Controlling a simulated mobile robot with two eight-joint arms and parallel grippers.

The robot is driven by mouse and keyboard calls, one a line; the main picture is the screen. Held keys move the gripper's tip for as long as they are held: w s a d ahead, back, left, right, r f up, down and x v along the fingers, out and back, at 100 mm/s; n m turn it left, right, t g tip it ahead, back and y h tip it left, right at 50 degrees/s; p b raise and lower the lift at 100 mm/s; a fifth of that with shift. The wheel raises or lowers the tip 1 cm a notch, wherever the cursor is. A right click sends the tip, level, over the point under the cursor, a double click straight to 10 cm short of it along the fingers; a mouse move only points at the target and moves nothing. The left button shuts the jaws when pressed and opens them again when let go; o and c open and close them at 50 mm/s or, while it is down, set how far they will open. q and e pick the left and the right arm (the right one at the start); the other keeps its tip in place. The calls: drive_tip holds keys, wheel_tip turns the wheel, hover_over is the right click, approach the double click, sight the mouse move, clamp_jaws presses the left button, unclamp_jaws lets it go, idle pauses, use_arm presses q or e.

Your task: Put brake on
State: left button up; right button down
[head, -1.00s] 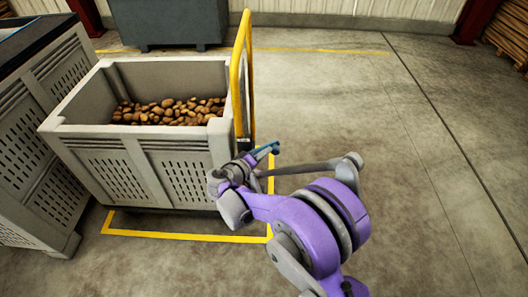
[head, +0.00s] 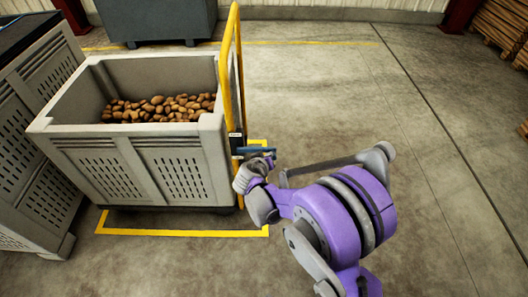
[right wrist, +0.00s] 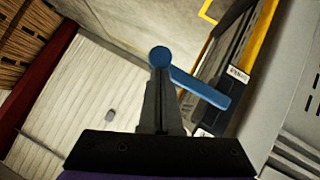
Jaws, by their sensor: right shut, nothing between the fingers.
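A blue brake lever (head: 255,149) sticks out to the right from the lower part of the cart's yellow handle frame (head: 238,100), nearly level in the head view. In the right wrist view the lever (right wrist: 203,90) runs from a round blue end (right wrist: 160,57) towards a dark post with a small white label (right wrist: 238,74). My right gripper (head: 266,160) is at the lever, its fingers shut with nothing between them. In the right wrist view the shut fingertips (right wrist: 160,75) overlap the round end; I cannot tell if they touch it. My left gripper is out of view.
The cart carries a grey slatted crate (head: 130,139) of potatoes (head: 160,108) inside a yellow floor outline (head: 180,233). Another grey crate (head: 35,150) stands close on the left. A dark grey bin (head: 155,22) stands behind. The floor to the right is clear.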

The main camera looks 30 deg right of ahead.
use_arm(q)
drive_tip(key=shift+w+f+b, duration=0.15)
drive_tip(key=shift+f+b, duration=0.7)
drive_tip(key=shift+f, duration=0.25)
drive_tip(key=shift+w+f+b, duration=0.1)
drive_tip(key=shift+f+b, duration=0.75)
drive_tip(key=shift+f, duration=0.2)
use_arm(e)
wheel_tip(320, 180, down, 6)
drive_tip(key=m+t+y, duration=0.1)
drive_tip(key=m+y, duration=0.1)
drive_tip(key=shift+f+y, duration=0.25)
drive_tip(key=shift+y, duration=0.05)
drive_tip(key=shift+f, duration=0.1)
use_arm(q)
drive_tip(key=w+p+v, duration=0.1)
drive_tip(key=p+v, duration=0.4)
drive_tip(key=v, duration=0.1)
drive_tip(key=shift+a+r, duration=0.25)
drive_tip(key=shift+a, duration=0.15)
use_arm(e)
drive_tip(key=s+a+r, duration=0.3)
drive_tip(key=s+r, duration=0.5)
drive_tip(key=r, duration=0.2)
drive_tip(key=shift+a, duration=0.1)
